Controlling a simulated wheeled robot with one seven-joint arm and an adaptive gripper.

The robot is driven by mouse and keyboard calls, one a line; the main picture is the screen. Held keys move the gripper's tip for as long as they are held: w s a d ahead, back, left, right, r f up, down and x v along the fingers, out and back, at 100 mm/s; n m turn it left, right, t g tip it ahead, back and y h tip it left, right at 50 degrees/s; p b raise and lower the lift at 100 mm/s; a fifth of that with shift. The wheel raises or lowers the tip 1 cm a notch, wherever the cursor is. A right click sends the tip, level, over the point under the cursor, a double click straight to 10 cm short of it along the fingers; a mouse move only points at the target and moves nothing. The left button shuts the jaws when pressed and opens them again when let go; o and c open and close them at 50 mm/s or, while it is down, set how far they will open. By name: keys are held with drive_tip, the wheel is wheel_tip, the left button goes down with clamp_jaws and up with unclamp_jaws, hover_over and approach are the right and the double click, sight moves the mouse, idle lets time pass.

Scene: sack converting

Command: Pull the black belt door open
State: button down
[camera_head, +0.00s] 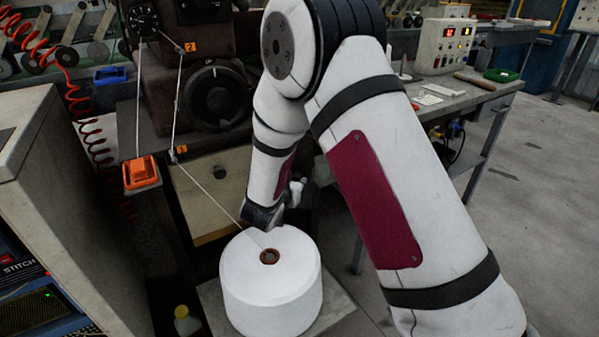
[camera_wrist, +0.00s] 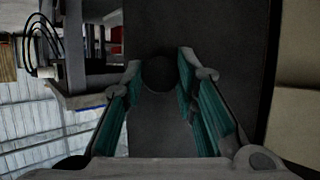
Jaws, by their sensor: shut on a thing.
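In the wrist view, a dark panel, which looks like the black belt door (camera_wrist: 206,20), fills the middle. A round black knob (camera_wrist: 158,70) stands on it between the fingertips. My gripper (camera_wrist: 158,76) has a teal-padded finger on each side of the knob and is shut on it. In the head view my arm covers most of the door's area, and the fingers are hidden, so the door's edges and how far it stands open cannot be told there.
A white thread cone (camera_head: 270,285) stands on a low stand (camera_head: 335,308) just below my wrist. A thread runs from it up to the machine (camera_head: 190,75). A beige panel (camera_head: 218,195) and orange tray (camera_head: 141,173) are to the left. A bench (camera_head: 455,98) stands at right; open floor lies beyond.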

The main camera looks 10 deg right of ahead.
drive_tip(key=s+a+m+g+h+p, duration=0.3)
drive_tip(key=a+m+g+h+p, duration=0.1)
drive_tip(key=a+m+g+h, duration=0.1)
drive_tip(key=shift+a+m+p, duration=0.3)
drive_tip(key=shift+a+m, duration=0.35)
drive_tip(key=shift+m, duration=0.05)
drive_tip(key=c, duration=1.3)
unclamp_jaws()
drive_tip(key=v, duration=1.2)
drive_tip(key=shift+w+a, duration=0.15)
